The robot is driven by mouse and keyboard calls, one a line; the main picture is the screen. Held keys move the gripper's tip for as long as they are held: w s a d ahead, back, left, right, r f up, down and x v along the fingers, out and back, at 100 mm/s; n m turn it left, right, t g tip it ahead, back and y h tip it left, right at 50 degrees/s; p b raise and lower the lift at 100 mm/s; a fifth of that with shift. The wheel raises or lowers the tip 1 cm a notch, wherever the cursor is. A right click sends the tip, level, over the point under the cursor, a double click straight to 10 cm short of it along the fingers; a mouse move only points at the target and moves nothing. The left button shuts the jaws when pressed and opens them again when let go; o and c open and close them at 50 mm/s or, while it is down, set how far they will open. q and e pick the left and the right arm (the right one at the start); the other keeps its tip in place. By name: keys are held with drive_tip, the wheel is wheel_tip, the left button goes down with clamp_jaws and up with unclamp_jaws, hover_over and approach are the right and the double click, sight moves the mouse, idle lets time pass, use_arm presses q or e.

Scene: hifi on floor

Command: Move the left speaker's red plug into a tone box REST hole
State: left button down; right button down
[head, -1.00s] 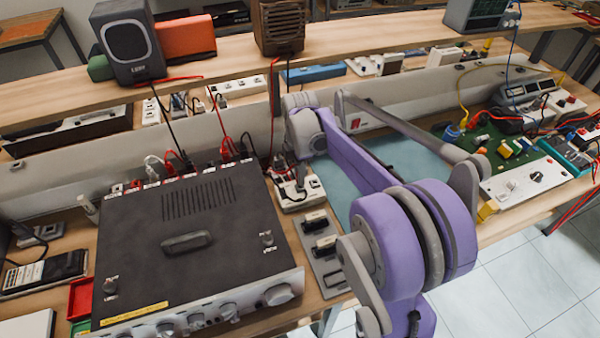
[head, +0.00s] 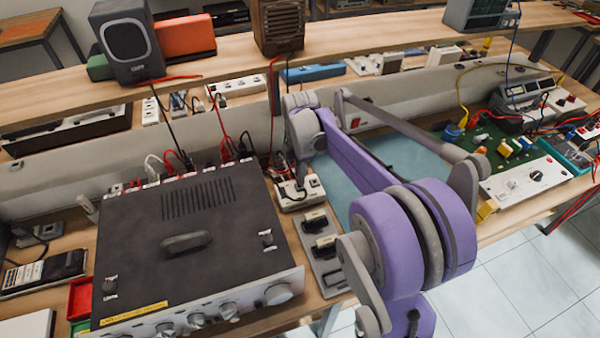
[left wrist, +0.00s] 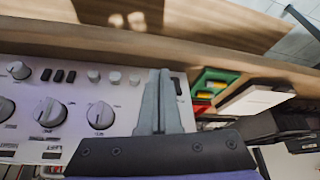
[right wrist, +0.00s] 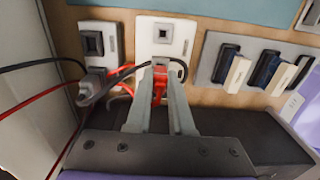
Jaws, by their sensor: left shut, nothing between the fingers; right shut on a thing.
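My right gripper (right wrist: 160,75) is shut on a red plug (right wrist: 160,88) in the right wrist view. It holds the plug at the near edge of a white box with a dark square socket (right wrist: 164,32); I cannot tell whether the plug's tip is in a hole. In the head view, the small white box (head: 298,192) lies right of the amplifier, below my right wrist. The grey left speaker (head: 127,42) stands on the shelf, with red and black leads hanging down. My left gripper (left wrist: 157,100) is shut and empty before the amplifier's front panel.
The black amplifier (head: 180,240) has several plugs (head: 190,170) along its back edge. Red and black leads (right wrist: 40,95) and a grey connector (right wrist: 95,85) lie left of my right gripper. A plate with dark switches (right wrist: 255,65) lies to its right. A brown wooden speaker (head: 280,25) is on the shelf.

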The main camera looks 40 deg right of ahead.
drive_tip(key=shift+f+b, duration=0.5)
drive_tip(key=shift+f, duration=0.35)
idle(0.6)
idle(0.3)
drive_tip(key=c, duration=0.7)
unclamp_jaws()
drive_tip(key=shift+r, duration=0.15)
wheel_tip(320, 180, up, 11)
drive_tip(key=shift+f+p, duration=0.2)
drive_tip(key=shift+p, duration=0.25)
drive_tip(key=shift+r+p, duration=1.6)
drive_tip(key=shift+r, duration=0.9)
